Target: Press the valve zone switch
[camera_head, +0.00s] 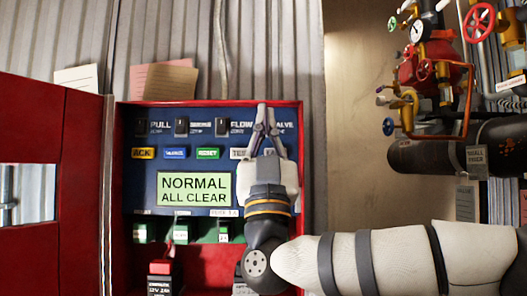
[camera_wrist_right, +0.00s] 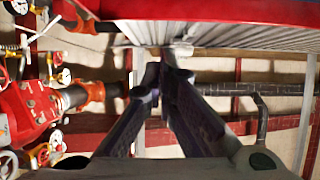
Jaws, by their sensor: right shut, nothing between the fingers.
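The red alarm panel cabinet (camera_head: 210,104) stands open on the wall, with a blue face and a row of small dark zone switches along its top. The VALVE label (camera_head: 284,126) shows at the right end of that row. The valve zone switch itself is hidden behind my right gripper (camera_head: 264,108). That gripper is shut and empty, fingers pointing up across the right end of the row. I cannot tell whether its tips touch the panel. In the right wrist view the shut fingers (camera_wrist_right: 168,64) reach toward the red cabinet edge (camera_wrist_right: 220,12). My left gripper is not in view.
The green display (camera_head: 193,188) reads NORMAL ALL CLEAR. A row of coloured buttons (camera_head: 208,153) sits above it. The open red door (camera_head: 50,110) is at the left. Pipes and valves with a red handwheel (camera_head: 479,22) stand at the right.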

